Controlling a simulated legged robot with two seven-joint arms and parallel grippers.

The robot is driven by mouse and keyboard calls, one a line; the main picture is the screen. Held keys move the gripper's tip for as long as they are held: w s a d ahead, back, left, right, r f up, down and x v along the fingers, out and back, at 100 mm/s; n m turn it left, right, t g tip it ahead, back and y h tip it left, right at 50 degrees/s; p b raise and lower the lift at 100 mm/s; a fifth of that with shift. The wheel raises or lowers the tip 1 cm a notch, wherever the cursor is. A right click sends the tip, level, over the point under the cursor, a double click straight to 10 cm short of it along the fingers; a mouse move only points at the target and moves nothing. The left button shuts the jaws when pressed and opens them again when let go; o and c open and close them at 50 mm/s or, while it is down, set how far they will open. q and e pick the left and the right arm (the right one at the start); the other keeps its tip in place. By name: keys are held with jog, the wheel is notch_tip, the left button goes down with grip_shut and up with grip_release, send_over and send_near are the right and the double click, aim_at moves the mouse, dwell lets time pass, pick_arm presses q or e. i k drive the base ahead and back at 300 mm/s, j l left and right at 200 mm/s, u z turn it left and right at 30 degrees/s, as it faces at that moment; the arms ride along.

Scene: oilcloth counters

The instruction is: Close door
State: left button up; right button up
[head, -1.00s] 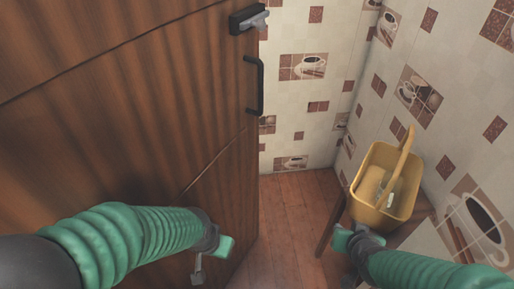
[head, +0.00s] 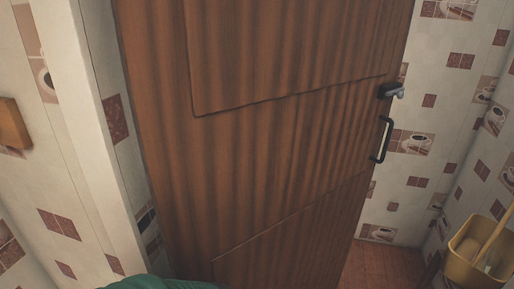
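The brown wooden door (head: 270,150) fills the middle of the head view and stands ajar, with a gap to the tiled wall and floor along its right edge. A dark latch with a grey knob (head: 391,91) sits near that edge. A black pull handle (head: 383,139) is just below it. A bit of my green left arm shows at the bottom edge, in front of the door's lower part. My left gripper is out of frame, so its contact with the door cannot be seen. My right gripper is out of view too.
A pale door frame post (head: 95,150) stands left of the door, with tiled wall beyond it. A small wooden block (head: 13,123) is on the left wall. A yellow basket (head: 478,255) is at the lower right. Reddish floor (head: 380,266) shows beyond the door.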

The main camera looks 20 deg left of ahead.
aim_at(260, 126)
jog(key=i+l+u, duration=0.25)
jog(key=u, duration=0.2)
jog(key=i+l+u, duration=0.25)
jog(key=l+u, duration=0.2)
jog(key=i+l+u, duration=0.15)
jog(key=l+u, duration=0.25)
